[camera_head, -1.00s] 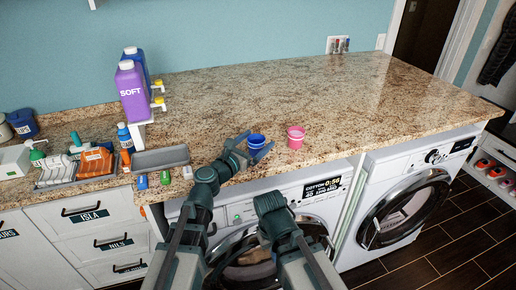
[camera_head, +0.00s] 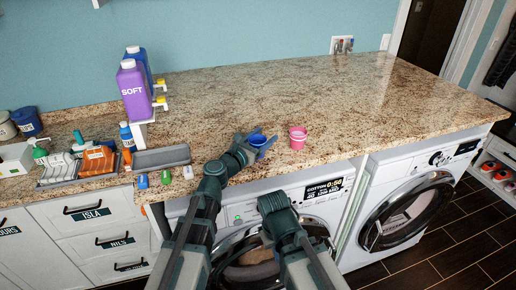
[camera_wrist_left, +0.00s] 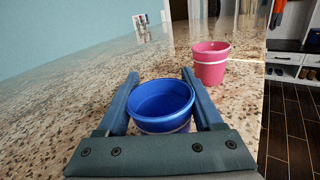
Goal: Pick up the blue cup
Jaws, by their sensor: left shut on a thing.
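The blue cup (camera_head: 259,141) is at the front part of the granite counter, just left of a pink cup. My left gripper (camera_head: 254,141) is shut on the blue cup, with a finger on each side of it. In the left wrist view the blue cup (camera_wrist_left: 161,100) sits upright between the two fingers (camera_wrist_left: 160,95), its open rim facing up. I cannot tell whether its base touches the counter. My right gripper (camera_head: 275,205) is low in front of the washing machine; its fingertips do not show clearly.
The pink cup (camera_head: 298,138) stands close to the right of the blue cup; it also shows in the left wrist view (camera_wrist_left: 210,62). A grey tray (camera_head: 162,158) and purple bottle (camera_head: 133,92) are at the left. The counter (camera_head: 310,90) behind the cups is clear.

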